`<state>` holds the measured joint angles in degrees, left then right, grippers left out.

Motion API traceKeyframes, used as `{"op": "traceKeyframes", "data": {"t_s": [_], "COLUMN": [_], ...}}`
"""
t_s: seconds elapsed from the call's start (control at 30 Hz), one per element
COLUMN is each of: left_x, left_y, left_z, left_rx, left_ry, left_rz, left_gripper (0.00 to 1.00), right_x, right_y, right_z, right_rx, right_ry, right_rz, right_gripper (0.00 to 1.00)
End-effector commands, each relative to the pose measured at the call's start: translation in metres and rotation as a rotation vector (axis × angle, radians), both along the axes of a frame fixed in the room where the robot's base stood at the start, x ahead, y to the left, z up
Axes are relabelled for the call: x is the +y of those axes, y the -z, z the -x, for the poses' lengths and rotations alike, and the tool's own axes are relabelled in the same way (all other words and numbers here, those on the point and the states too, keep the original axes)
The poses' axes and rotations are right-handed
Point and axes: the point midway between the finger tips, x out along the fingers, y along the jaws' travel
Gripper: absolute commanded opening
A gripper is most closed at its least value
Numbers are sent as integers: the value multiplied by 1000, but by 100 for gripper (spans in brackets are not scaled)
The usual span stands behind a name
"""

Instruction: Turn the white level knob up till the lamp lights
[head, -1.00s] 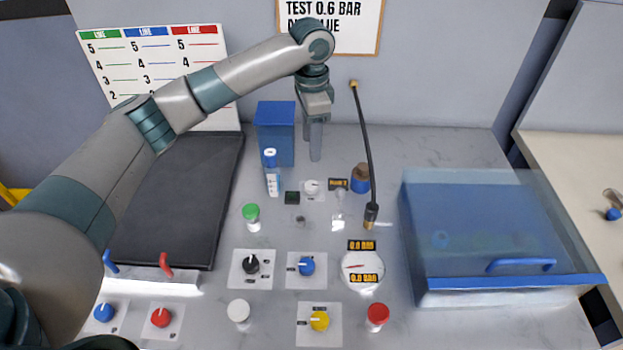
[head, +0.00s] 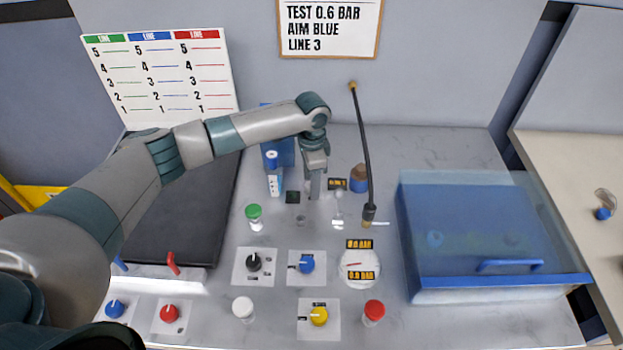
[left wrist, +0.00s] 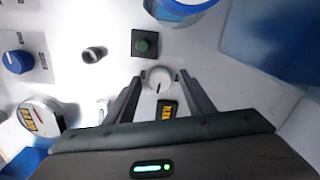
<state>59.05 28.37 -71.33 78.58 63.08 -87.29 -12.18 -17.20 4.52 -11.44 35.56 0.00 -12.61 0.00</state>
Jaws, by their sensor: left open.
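The white level knob (left wrist: 160,77) shows in the left wrist view, between the two fingertips of my left gripper (left wrist: 159,80). The jaws are open with a finger on each side of the knob. I cannot tell whether either finger touches it. In the head view my left gripper (head: 313,194) points down over the knob's place and hides most of it. A dark green lamp (left wrist: 145,43) on a black square base sits just beyond the knob; it looks unlit. The lamp base also shows in the head view (head: 293,197). My right gripper is not in view.
A blue container (head: 285,150) and a blue-capped bottle (head: 273,180) stand left of the gripper. A black hose wand (head: 366,160), a brown-topped jar (head: 358,178) and a gauge (head: 359,267) are to the right. Blue (head: 306,263), black (head: 253,262) and yellow (head: 318,316) knobs are nearer.

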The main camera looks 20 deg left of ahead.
Motion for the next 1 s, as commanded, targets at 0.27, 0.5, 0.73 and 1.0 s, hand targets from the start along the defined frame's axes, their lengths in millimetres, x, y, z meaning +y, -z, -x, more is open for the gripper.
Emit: {"op": "traceKeyframes", "data": {"t_s": [0.27,0.5,0.73,1.0], "left_x": [0,0,0,0], "left_y": [1,1,1,-1], "left_z": [0,0,0,-1], "left_rx": [0,0,0,0], "left_ry": [0,0,13,106], "left_rz": [0,0,0,1], "left_gripper": [48,7,7,7], "right_x": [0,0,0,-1], "right_y": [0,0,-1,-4], "right_z": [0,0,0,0], "right_rx": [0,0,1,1], "right_ry": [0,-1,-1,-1], "right_rz": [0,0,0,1], "right_gripper": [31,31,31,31]}}
